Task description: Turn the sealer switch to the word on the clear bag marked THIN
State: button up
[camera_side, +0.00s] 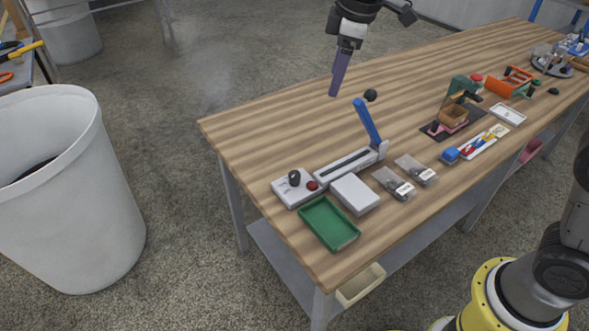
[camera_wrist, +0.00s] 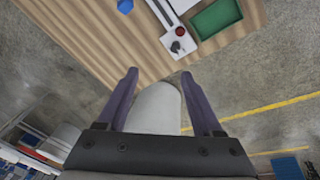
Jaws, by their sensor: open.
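The sealer (camera_side: 345,166) has a long pale bed and a raised blue lever (camera_side: 367,122). At its left end is a light control box (camera_side: 282,190) with a black switch knob (camera_side: 294,178) and a red button (camera_side: 312,185). The knob (camera_wrist: 176,47) also shows in the wrist view; its setting and any words around it are too small to read. Two clear bags (camera_side: 394,184) (camera_side: 416,170) with white labels lie right of the sealer; their words are unreadable. My gripper (camera_side: 334,92) is open and empty, above the table's far side; its purple fingers (camera_wrist: 160,73) are spread apart.
A white box (camera_side: 354,194) and a green tray (camera_side: 328,224) sit in front of the sealer. Several tools and trays fill the table's right part. The table's left far corner is clear. A large white bin (camera_side: 70,190) stands left.

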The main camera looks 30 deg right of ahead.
jog(key=w+a+f+g, duration=0.1)
jog(key=w+a+f, duration=0.3)
jog(key=f, duration=0.2)
jog(key=n+g, duration=0.1)
send_near(295, 174)
jog(key=f, duration=0.8)
jog(key=shift+w+f, duration=0.35)
grip_shut()
